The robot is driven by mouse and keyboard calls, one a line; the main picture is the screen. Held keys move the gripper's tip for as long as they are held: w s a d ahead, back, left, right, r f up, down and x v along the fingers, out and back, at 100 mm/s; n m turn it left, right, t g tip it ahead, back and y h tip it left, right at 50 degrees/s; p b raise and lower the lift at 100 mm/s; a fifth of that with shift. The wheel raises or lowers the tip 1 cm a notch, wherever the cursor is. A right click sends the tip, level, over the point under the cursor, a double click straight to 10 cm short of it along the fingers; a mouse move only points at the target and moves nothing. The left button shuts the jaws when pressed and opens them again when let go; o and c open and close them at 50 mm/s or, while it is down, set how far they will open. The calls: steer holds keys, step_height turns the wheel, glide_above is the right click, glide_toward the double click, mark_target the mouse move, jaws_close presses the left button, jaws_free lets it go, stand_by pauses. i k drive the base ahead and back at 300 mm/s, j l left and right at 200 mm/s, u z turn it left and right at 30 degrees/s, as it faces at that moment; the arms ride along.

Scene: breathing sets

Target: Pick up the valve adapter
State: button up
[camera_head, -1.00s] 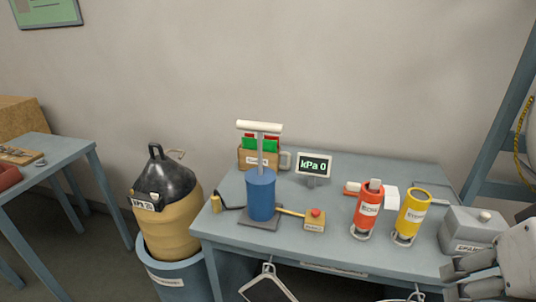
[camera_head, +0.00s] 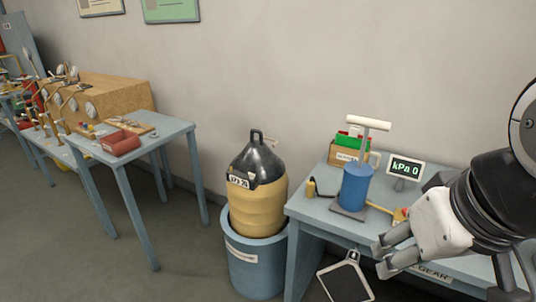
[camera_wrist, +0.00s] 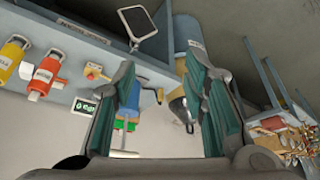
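A small brass-coloured fitting (camera_head: 311,187) stands on the near left part of the blue-grey table, at the end of the dark hose of a blue pump (camera_head: 355,186). It looks like the valve adapter, but it is too small to be sure. In the wrist view a small yellowish piece (camera_wrist: 159,95) beside the pump seems to be the same fitting. My gripper (camera_head: 382,258) is at the table's front edge, right of the fitting and apart from it. In the wrist view my gripper (camera_wrist: 162,82) has its fingers spread, with nothing held between them.
A dark framed board (camera_head: 346,282) hangs in front. Another table (camera_head: 173,129) is farther left.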

mark_target(310, 186)
steer(key=i, duration=0.95)
